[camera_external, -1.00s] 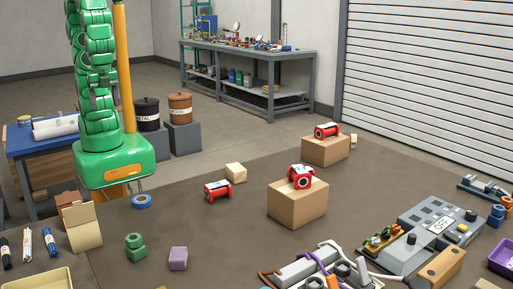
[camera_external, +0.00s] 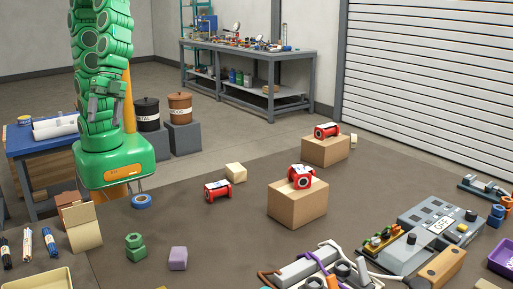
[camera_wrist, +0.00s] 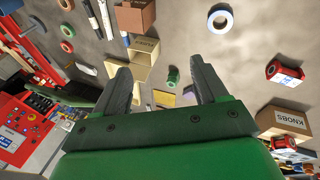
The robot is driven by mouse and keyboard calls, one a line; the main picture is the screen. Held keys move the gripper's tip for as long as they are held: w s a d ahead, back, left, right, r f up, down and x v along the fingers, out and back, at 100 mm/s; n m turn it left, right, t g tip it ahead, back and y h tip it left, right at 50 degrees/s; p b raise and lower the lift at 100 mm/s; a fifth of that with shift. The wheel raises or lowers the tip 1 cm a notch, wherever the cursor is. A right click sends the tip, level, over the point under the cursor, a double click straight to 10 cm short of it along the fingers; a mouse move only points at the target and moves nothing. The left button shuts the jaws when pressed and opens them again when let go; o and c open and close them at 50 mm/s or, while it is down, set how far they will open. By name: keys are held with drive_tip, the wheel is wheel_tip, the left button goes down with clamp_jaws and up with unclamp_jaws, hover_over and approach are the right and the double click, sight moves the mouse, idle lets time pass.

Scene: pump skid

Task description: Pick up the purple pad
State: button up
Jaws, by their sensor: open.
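The purple pad (camera_external: 178,258) is a small block on the dark floor-like surface at the front, right of the green fittings (camera_external: 134,247). In the wrist view a small purple patch of the pad (camera_wrist: 188,90) shows far below, near the right finger, partly hidden. My gripper (camera_wrist: 158,64) is open and empty, its two dark fingers spread wide and well apart from the pad.
A blue ring (camera_external: 141,201) and an open cardboard box (camera_external: 85,236) lie left of the pad. Red fittings (camera_external: 217,191) and a cardboard box (camera_external: 297,206) stand to the right. Hoses and tools (camera_external: 318,268) fill the front right. The surface around the pad is clear.

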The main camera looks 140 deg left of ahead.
drive_tip(key=w+d+n+t+h, duration=0.1)
drive_tip(key=w+d+n+h, duration=0.5)
drive_tip(key=w, duration=0.4)
drive_tip(key=w+a+f+n+t+h, duration=0.1)
drive_tip(key=w+f+n+t, duration=0.3)
drive_tip(key=w, duration=0.5)
drive_tip(key=n+t+y, duration=0.4)
drive_tip(key=n, duration=1.3)
approach(179, 248)
drive_tip(key=shift+w+a+f, duration=0.15)
drive_tip(key=shift+w+f, duration=0.15)
drive_tip(key=shift+f, duration=0.25)
drive_tip(key=shift+x, duration=1.3)
drive_tip(key=shift+s+d+x, duration=0.1)
drive_tip(key=shift+d+x, duration=0.05)
drive_tip(key=shift+x, duration=0.75)
drive_tip(key=shift+s+d+x, duration=0.15)
drive_tip(key=shift+x, duration=1.6)
drive_tip(key=shift+a+f, duration=0.1)
